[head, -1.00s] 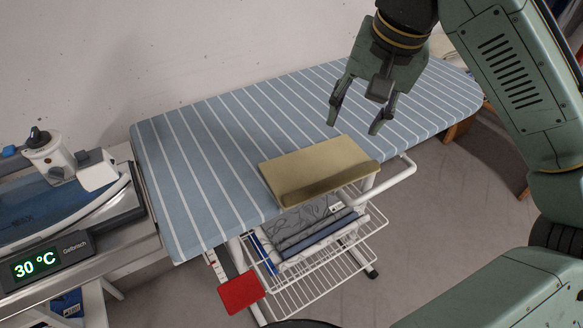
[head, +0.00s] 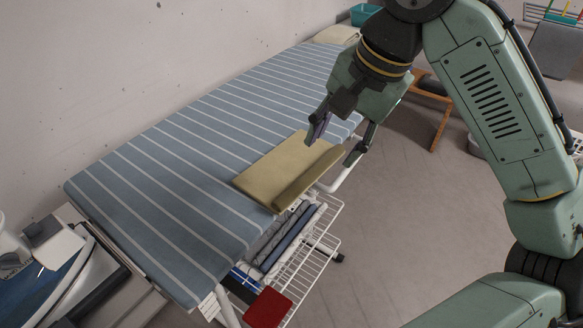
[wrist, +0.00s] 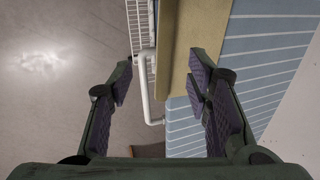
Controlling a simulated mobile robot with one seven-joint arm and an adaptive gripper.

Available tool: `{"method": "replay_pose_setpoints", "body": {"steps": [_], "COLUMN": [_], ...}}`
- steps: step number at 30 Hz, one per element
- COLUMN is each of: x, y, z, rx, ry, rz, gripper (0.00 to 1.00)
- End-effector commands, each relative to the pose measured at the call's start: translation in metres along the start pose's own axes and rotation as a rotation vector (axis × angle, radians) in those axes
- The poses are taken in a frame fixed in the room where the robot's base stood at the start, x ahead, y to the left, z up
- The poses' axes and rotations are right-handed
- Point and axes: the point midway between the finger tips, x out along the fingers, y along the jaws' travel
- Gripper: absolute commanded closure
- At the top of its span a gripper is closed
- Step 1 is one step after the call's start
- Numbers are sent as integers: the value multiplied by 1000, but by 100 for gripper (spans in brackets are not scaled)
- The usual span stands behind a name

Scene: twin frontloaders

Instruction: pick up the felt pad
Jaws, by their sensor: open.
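The felt pad looks to be the tan, flat piece (head: 275,170) lying on the striped ironing board (head: 160,175), its front edge bent down over the board's edge. In the wrist view the pad (wrist: 207,35) runs up from the centre, partly behind the right finger. My gripper (head: 335,142) is open and empty, just above the pad's right end in the head view. In the wrist view the gap between the fingers (wrist: 160,80) spans the pad's bent edge and the white rail. I see no contact between fingers and pad.
A white rail (wrist: 147,90) runs along the board's edge. A wall stands behind the board. A cream cushion and teal bin are at the far end.

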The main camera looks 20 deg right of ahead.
Motion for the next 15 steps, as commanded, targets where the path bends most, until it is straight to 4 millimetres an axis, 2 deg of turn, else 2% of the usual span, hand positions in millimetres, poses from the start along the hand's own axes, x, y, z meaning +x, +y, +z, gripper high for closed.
{"method": "replay_pose_setpoints", "body": {"steps": [3,10,15], "x": [18,36,60], "y": [0,-2,-7], "z": [0,0,0], "rx": [-2,-2,-2], "ry": [-3,-3,-2], "rz": [0,0,2], "gripper": [55,55,55]}}
